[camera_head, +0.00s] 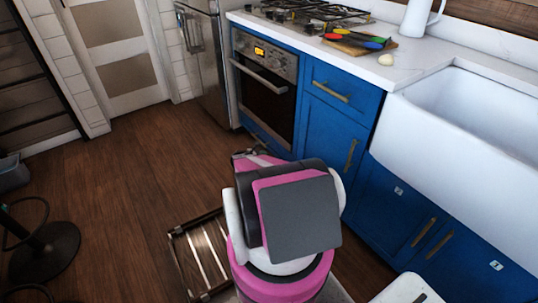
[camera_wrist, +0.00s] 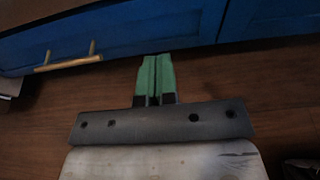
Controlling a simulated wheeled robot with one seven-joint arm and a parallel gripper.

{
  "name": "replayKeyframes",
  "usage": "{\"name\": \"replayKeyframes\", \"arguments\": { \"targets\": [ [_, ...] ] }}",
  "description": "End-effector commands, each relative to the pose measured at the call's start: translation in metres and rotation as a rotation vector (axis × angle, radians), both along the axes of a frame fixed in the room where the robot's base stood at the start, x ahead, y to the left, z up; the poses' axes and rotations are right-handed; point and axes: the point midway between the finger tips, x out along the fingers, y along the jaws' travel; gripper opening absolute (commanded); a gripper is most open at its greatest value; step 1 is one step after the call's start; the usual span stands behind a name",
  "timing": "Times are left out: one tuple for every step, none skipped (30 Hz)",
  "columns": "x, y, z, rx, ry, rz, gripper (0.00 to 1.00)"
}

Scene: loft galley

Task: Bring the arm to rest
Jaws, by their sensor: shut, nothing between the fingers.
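My gripper (camera_wrist: 155,78) shows in the wrist view with its two green fingers together and nothing between them. It hangs above the brown wood floor (camera_wrist: 60,112), with the blue cabinet fronts beyond its tips. In the head view my arm, pink, white, black and grey, is folded low in the middle of the picture. The gripper's fingers cannot be made out there.
Blue cabinets (camera_head: 325,130) with an oven (camera_head: 265,85) and a white sink (camera_head: 470,110) stand close on the right. A slatted rack (camera_head: 205,255) lies low, left of my arm. A black stand base (camera_head: 45,255) is farther left. Open floor (camera_head: 130,170) lies between.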

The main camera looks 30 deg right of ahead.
Motion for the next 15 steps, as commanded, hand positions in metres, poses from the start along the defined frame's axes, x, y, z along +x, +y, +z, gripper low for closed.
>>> {"name": "replayKeyframes", "arguments": {
  "targets": [
    [0.0,0.004,0.001,0.0,0.0,0.001,0.0],
    [0.0,0.005,0.002,0.0,0.0,0.001,0.0],
    [0.0,0.006,0.002,0.0,0.0,0.001,0.0],
    [-0.001,0.007,0.002,0.0,0.0,0.001,0.0],
    [0.0,0.007,0.002,0.0,0.0,0.0,0.0],
    [0.0,0.007,0.002,0.0,0.0,0.0,0.0],
    [0.0,0.007,0.002,0.001,0.0,0.0,0.0],
    [-0.001,0.007,0.002,0.001,-0.002,-0.001,0.0],
    [-0.001,0.008,0.004,0.005,-0.007,-0.004,0.0],
    [-0.002,0.01,0.006,0.01,-0.015,-0.01,0.0],
    [-0.004,0.012,0.01,0.018,-0.027,-0.019,0.0],
    [-0.006,0.016,0.017,0.033,-0.05,-0.033,0.0],
    [-0.009,0.02,0.023,0.048,-0.072,-0.049,0.0],
    [-0.011,0.025,0.03,0.067,-0.101,-0.069,0.0],
    [-0.016,0.034,0.041,0.097,-0.143,-0.1,0.0]
  ]
}}
